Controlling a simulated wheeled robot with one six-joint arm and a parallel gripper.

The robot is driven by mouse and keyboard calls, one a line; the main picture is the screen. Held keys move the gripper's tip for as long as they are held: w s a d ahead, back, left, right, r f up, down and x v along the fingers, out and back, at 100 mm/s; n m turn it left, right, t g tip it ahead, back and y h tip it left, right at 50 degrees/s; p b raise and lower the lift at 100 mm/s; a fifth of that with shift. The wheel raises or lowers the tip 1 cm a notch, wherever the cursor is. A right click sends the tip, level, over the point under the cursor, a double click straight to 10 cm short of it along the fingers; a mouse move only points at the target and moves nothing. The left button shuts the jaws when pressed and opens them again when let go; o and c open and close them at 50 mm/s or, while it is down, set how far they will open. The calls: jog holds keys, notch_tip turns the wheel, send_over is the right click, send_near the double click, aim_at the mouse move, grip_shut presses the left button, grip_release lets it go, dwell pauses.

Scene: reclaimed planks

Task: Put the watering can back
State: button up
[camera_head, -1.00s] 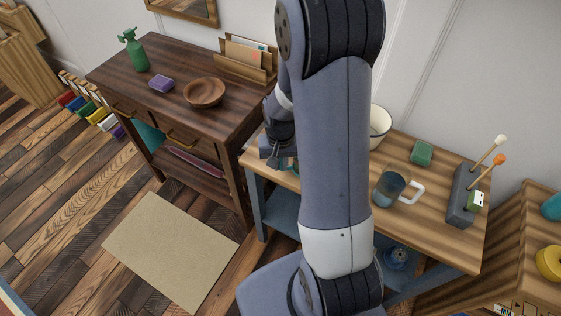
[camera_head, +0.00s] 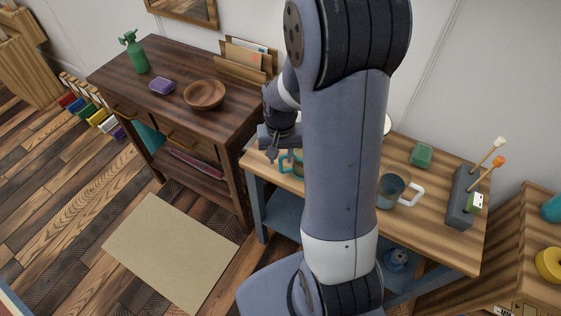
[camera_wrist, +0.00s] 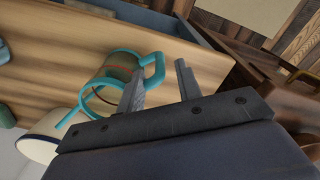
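The watering can (camera_wrist: 122,66) has an olive body with an orange band, a teal rim, a teal handle and a long teal spout. It is on the light wooden bench (camera_head: 430,232). In the head view only part of the watering can (camera_head: 285,163) shows; my arm hides the rest. My gripper (camera_wrist: 161,70) is open. In the wrist view its fingers lie either side of the can's handle, with a gap visible on the right. I cannot tell whether the left finger touches it. In the head view my gripper (camera_head: 272,152) is beside the can's handle.
A cream pot (camera_wrist: 42,142) stands near the can. A blue-grey mug (camera_head: 392,188), a green block (camera_head: 421,155) and a grey tool holder (camera_head: 461,196) are farther right on the bench. The dark cabinet (camera_head: 185,62) at left carries a bowl (camera_head: 204,94), purple block (camera_head: 161,87) and green spray bottle (camera_head: 134,52).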

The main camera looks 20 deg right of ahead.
notch_tip(320, 180, up, 8)
jog(key=shift+f, duration=0.15)
dwell(0.6)
